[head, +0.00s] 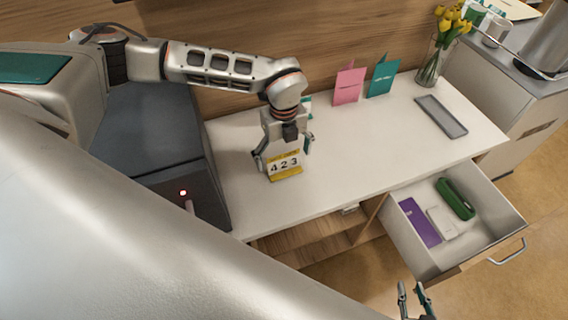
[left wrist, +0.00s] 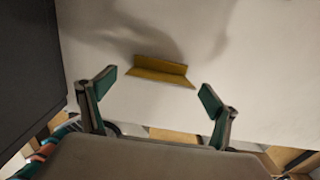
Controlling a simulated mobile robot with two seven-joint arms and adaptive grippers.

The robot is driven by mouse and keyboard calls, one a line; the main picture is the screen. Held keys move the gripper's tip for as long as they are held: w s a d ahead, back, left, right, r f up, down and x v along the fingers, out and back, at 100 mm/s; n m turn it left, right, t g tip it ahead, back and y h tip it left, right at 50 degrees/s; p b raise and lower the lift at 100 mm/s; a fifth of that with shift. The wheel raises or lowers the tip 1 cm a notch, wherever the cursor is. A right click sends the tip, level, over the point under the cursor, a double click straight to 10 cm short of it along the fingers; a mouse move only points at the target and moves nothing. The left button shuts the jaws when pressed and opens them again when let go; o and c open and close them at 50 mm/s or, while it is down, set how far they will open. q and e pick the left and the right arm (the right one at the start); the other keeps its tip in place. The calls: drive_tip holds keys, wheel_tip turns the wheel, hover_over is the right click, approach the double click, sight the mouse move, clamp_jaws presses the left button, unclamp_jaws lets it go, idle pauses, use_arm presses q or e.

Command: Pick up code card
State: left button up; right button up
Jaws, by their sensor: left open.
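The code card (head: 284,167) is a small yellow and white folded card reading 4 2 3. It stands on the left part of the white bedside table top. In the left wrist view the card (left wrist: 161,71) shows from above as a narrow yellow fold, ahead of the fingertips and between their lines. My left gripper (head: 283,151) is open and above the card, with its fingers pointing down; its fingertips also show in the left wrist view (left wrist: 158,88). The two fingers appear apart from the card. My right gripper (head: 414,292) shows only its fingertips at the bottom edge, apart from each other.
An open drawer (head: 416,252) at the right holds a purple box (head: 420,222), a white item (head: 442,222) and a green case (head: 455,199). Pink (head: 348,85) and teal (head: 382,75) cards, a tulip vase (head: 431,66) and a grey tray (head: 441,116) stand farther back. The table's middle is clear.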

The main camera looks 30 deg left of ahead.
sight(284, 162)
use_arm(q)
wheel_tip(284, 162, down, 3)
drive_tip(key=shift+d+r, duration=0.1)
drive_tip(key=shift+r, duration=0.1)
drive_tip(key=shift+f, duration=0.5)
drive_tip(key=c, duration=1.1)
use_arm(e)
drive_tip(key=shift+w+r, duration=0.3)
drive_tip(key=shift+r, duration=0.25)
use_arm(q)
drive_tip(key=shift+r, duration=0.1)
